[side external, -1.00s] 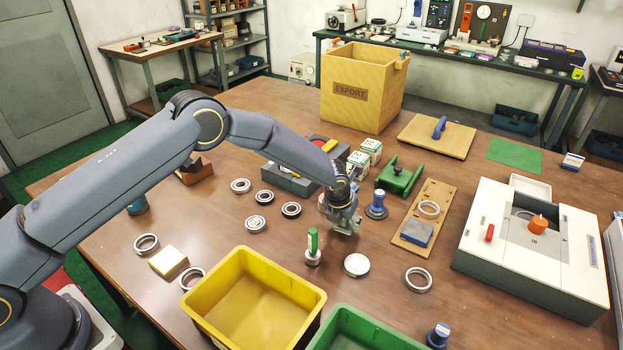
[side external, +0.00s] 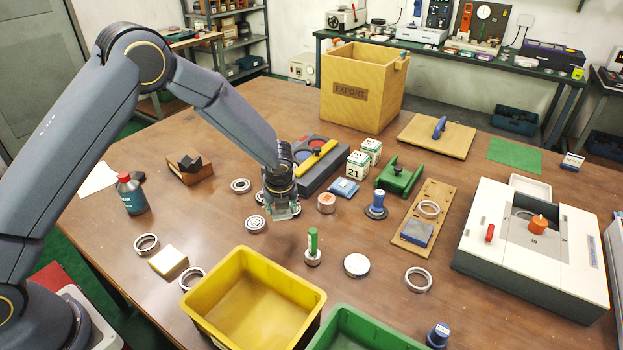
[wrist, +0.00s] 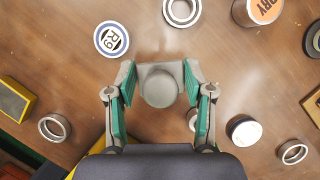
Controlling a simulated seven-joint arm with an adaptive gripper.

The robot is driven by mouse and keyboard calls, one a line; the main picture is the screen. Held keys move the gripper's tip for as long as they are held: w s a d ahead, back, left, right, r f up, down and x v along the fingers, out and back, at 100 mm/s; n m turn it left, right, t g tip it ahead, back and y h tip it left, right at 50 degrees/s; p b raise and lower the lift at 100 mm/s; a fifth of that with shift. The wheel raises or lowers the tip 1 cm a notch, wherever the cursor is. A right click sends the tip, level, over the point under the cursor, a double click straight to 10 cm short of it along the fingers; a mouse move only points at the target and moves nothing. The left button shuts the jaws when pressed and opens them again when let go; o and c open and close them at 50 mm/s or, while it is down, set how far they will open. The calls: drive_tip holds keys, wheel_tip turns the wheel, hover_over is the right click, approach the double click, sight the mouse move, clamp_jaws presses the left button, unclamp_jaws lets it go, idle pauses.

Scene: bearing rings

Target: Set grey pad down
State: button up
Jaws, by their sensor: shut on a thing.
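My gripper (side external: 281,212) hangs over the table among the bearing rings, left of the orange-topped tin. In the wrist view, its green-lined fingers (wrist: 160,92) are shut on a grey piece (wrist: 160,88) with a round face and a wider block behind it; I take this to be the grey pad. In the side view the gripper mostly hides the piece. The wrist view shows bare brown table around it, but I cannot tell its exact height. A ring with a blue-and-white centre (wrist: 111,39) lies just ahead and left of the fingers, apart from them.
The yellow bin (side external: 254,300) stands in front, the green-handled stamp (side external: 313,248) to the right. A grey case with a yellow bar (side external: 318,162) lies behind. The orange-topped tin (side external: 326,203) and blue packet (side external: 343,188) are right. A wooden board (side external: 431,205) lies farther right.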

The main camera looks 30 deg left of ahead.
drive_tip(key=s+a+r+n+g+y, duration=0.1)
drive_tip(key=s+a+r+n+g, duration=0.2)
drive_tip(key=s+a, duration=0.75)
drive_tip(key=s+a+r+n, duration=0.3)
drive_tip(key=s+a+n, duration=0.3)
drive_tip(key=s+a, duration=0.4)
hover_over(195, 209)
drive_tip(key=s+d, duration=0.1)
drive_tip(key=d, duration=0.1)
wheel_tip(195, 209, down, 8)
drive_tip(key=shift+s+a+f, duration=0.15)
drive_tip(key=shift+f, duration=0.05)
drive_tip(key=shift+w+a+f, duration=0.15)
drive_tip(key=shift+w+f, duration=0.3)
drive_tip(key=shift+f, duration=0.05)
drive_tip(key=shift+w+f, duration=0.15)
drive_tip(key=shift+f, duration=1.55)
drive_tip(key=o, duration=1.2)
drive_tip(key=shift+f, duration=0.15)
